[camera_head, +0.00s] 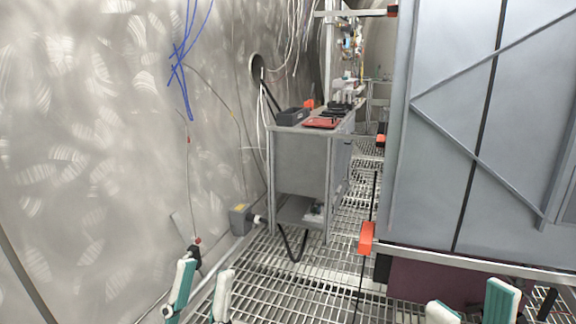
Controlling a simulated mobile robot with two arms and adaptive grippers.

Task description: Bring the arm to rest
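My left gripper (206,268) rises from the bottom edge, left of centre. Its two white and teal fingers stand apart with nothing visible between them. My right gripper (470,294) shows at the bottom right. Its fingers are also spread and empty, and its lower part is cut off by the frame. Both grippers appear over or in front of the metal grating floor (270,285), apart from each other.
A grey workbench (300,163) with a red tray (321,122) and a dark box (292,116) stands ahead. A large grey panelled cabinet (450,130) with orange-capped rails (366,238) fills the right. A curved wall (90,130) with blue cables (181,70) bounds the left.

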